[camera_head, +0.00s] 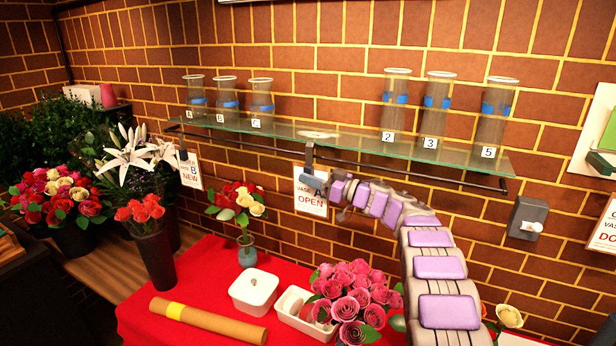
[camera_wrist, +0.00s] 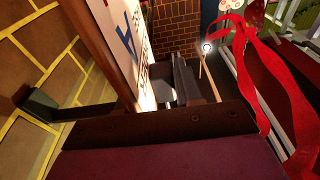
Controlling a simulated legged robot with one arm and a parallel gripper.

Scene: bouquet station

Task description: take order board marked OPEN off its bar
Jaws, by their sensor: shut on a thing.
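The order board marked OPEN (camera_head: 311,203), a white card with red letters, is at the bar (camera_head: 355,172) under the glass shelf. My gripper (camera_head: 316,184) is at the board's upper part, shut on it and partly covering its print. In the wrist view the board (camera_wrist: 122,35) stands close on the left, seen at a steep angle with blue and dark print. The dark gripper parts (camera_wrist: 185,85) are beside it. The exact contact of the fingers is hidden.
A board marked NEW (camera_head: 190,171) hangs farther left. Numbered vases (camera_head: 437,105) and lettered vases (camera_head: 227,100) stand on the glass shelf (camera_head: 345,140). Below are pink roses (camera_head: 355,300), a small vase of flowers (camera_head: 246,250) and white boxes (camera_head: 254,292) on red cloth.

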